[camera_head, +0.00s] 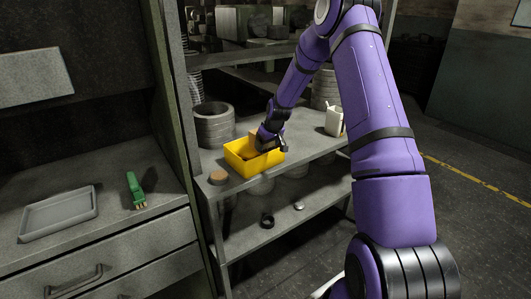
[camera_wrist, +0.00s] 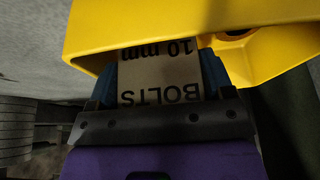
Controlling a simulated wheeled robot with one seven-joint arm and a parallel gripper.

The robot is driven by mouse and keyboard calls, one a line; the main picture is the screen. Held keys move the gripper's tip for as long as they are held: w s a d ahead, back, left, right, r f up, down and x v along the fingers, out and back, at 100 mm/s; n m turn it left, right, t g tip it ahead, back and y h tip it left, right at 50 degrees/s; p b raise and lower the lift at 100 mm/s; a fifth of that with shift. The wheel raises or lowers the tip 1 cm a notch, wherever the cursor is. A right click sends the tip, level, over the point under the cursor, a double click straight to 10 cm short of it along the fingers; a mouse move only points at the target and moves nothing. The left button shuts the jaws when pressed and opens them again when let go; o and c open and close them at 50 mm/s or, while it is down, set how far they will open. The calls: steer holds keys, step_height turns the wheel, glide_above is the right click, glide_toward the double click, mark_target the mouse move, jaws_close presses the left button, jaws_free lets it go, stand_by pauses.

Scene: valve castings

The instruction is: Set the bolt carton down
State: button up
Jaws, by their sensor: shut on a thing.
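The bolt carton (camera_wrist: 158,72), tan with dark print reading BOLTS and 10 mm, sits between the blue fingers of my gripper (camera_wrist: 160,66) in the wrist view. My gripper is shut on it. The yellow bin (camera_wrist: 190,20) surrounds the far end of the carton there and hides part of it. In the head view my gripper (camera_head: 268,146) is at the right side of the yellow bin (camera_head: 246,172), over its rim. The carton is mostly hidden there. I cannot tell whether it touches the bin floor.
The bin stands on a grey shelf (camera_head: 300,150). A round tan thing (camera_head: 218,177) is at its front left, grey rings (camera_head: 213,125) behind, a white container (camera_head: 334,121) to the right. A dark ring (camera_head: 267,220) lies below. A green brush (camera_head: 136,190) and grey tray (camera_head: 29,222) lie left.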

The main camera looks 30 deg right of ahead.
mark_target(267, 151)
steer(key=shift+f, duration=1.9)
steer(key=shift+f, duration=0.1)
steer(key=o, duration=0.9)
steer(key=shift+o, duration=0.2)
